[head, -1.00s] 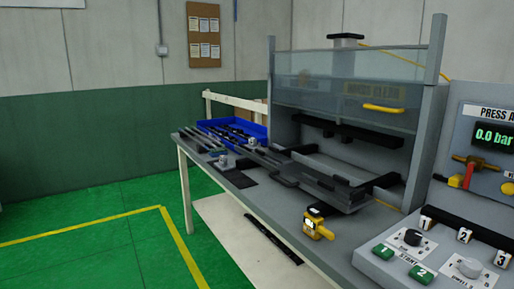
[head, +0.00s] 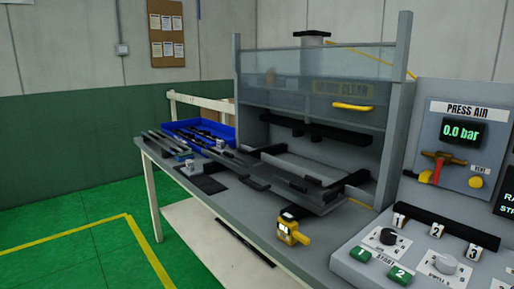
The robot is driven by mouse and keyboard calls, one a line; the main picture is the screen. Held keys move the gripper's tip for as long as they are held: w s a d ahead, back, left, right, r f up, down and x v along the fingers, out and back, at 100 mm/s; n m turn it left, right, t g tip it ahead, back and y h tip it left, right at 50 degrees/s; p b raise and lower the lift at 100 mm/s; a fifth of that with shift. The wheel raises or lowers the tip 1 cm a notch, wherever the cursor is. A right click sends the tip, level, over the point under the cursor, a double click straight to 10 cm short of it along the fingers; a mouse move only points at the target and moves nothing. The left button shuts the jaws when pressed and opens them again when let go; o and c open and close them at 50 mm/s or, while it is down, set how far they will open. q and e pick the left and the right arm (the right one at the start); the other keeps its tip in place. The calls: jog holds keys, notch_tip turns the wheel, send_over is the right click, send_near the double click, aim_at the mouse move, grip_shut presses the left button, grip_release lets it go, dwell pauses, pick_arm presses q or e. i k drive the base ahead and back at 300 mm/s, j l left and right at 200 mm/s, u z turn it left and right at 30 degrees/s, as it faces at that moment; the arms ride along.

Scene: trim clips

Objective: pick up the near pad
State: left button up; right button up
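A long dark trim part (head: 285,178) lies along the grey bench (head: 240,213), in front of the press. I cannot tell for sure which of these is the near pad. A yellow hand-held device (head: 290,230) with a dark top stands near the bench's front edge. Neither of my grippers shows in the head view.
A blue bin (head: 225,131) with dark strips stands at the bench's far left end. The press (head: 318,85) has a clear guard with a yellow handle (head: 352,106). A control panel (head: 425,250) with green buttons stands at right; its display reads 0.0 bar. Green floor is open at left.

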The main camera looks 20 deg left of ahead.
aim_at(221, 147)
jog(key=i+j+z, duration=0.1)
jog(key=j+z, duration=0.45)
jog(key=j, duration=0.15)
jog(key=i+j+z, duration=0.15)
jog(key=j, duration=0.65)
jog(key=j+z, duration=0.15)
jog(key=j, duration=0.65)
